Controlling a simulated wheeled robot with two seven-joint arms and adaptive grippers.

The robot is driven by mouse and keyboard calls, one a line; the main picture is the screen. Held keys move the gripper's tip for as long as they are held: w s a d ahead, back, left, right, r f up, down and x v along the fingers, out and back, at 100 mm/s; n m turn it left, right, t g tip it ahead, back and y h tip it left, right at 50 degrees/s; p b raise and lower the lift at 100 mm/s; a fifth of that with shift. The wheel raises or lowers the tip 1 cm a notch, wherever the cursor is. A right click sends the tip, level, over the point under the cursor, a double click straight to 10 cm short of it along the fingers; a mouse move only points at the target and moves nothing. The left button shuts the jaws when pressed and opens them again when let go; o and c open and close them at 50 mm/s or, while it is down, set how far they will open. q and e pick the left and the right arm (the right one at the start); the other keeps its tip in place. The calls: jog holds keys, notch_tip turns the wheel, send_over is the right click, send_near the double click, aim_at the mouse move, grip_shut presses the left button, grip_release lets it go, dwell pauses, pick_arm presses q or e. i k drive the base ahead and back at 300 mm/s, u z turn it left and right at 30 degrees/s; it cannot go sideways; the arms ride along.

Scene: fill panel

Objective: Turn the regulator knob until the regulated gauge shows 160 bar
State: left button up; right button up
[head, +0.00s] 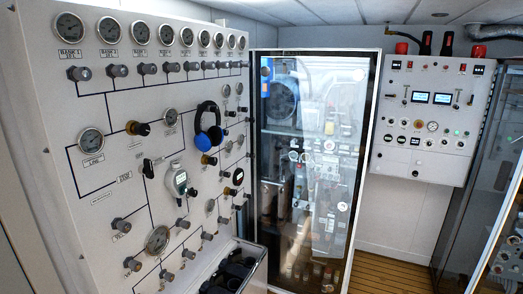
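A white gauge panel fills the left of the head view. A dark knob with a brass collar (138,128), which looks like the regulator knob, sits on a panel line between two gauges. The larger gauge (90,140) is to its left. A smaller gauge (170,118), probably the regulated one, is to its right. The needle readings are too small to tell. Another brass-collared knob (208,160) sits lower right. Neither of my grippers is in view, and nothing touches the knobs.
A blue and black headset (209,127) hangs on the panel and sticks out. A handheld meter (179,179) hangs left of it. An open bin (232,272) juts out at the panel's foot. A glass-fronted cabinet (310,170) and a control box (432,118) stand behind.

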aim_at(142, 129)
jog(key=u, duration=0.5)
jog(key=i, duration=0.65)
jog(key=u, duration=0.45)
jog(key=k, duration=1.05)
jog(key=z, duration=0.45)
